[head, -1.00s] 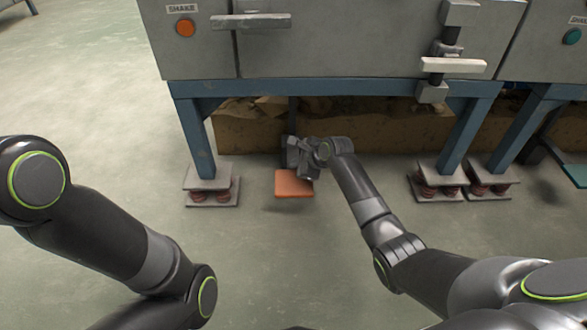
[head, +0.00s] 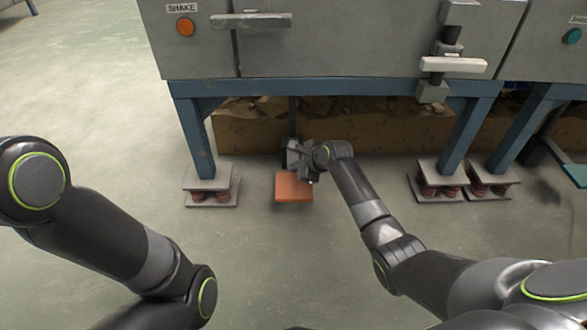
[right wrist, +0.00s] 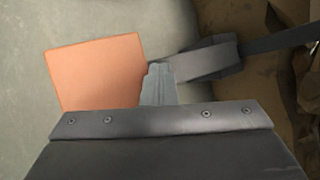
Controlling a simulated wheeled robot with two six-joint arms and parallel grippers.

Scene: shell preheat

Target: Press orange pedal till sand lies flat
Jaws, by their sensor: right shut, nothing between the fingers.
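The orange pedal (head: 293,188) is a flat plate low over the floor under the grey machine (head: 330,45). It also shows in the right wrist view (right wrist: 95,72), with a dark lever (right wrist: 205,58) running from it to the right. My right gripper (head: 308,178) is shut and empty at the pedal's back right edge; in the right wrist view its fingertips (right wrist: 158,72) overlap the pedal's edge. I cannot tell whether they touch it. My left gripper is out of view; only my left arm shows. No sand surface can be seen.
The machine stands on blue legs with spring feet (head: 208,186) and (head: 440,182). An orange button (head: 185,27) marked SHAKE is on its front. A brown box (head: 370,130) lies behind the legs. A teal pedal (head: 577,174) is at the right. The floor in front is clear.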

